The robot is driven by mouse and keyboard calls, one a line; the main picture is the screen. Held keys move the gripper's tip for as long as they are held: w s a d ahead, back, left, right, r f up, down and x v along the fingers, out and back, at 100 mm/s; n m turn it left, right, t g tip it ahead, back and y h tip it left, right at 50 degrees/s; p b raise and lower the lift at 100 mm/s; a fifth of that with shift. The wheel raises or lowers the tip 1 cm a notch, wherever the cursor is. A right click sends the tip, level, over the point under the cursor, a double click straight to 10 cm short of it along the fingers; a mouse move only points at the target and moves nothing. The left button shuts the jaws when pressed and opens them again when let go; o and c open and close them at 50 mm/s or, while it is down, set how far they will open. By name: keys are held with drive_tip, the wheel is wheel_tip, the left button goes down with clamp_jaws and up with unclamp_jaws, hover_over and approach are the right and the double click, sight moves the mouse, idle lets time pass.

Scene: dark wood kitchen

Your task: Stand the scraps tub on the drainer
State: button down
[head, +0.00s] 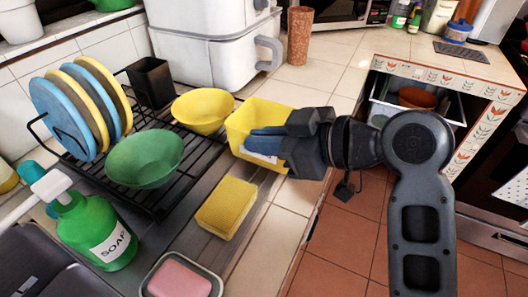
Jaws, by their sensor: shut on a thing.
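The scraps tub is most likely the yellow box-shaped tub (262,112) in the middle of the head view. My gripper (262,140) is shut on this yellow tub, with blue-grey fingers at its right front side. Part of a pale label shows below the fingers. The tub looks upright, at the right end of the black wire drainer (205,165); I cannot tell whether it touches the drainer or hangs just above it. My gripper and wrist hide the tub's right side.
The drainer holds a green bowl (146,158), a yellow bowl (202,111), several upright plates (75,110) and a black cup (151,82). A yellow sponge (227,207), green soap bottle (96,230) and pink soap dish (180,278) are in front. An open drawer (385,108) is at right.

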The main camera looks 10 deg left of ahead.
drive_tip(key=shift+f, duration=1.6)
drive_tip(key=shift+f, duration=0.15)
drive_tip(key=c, duration=1.3)
unclamp_jaws()
drive_tip(key=shift+r, duration=0.2)
drive_tip(key=v, duration=1.2)
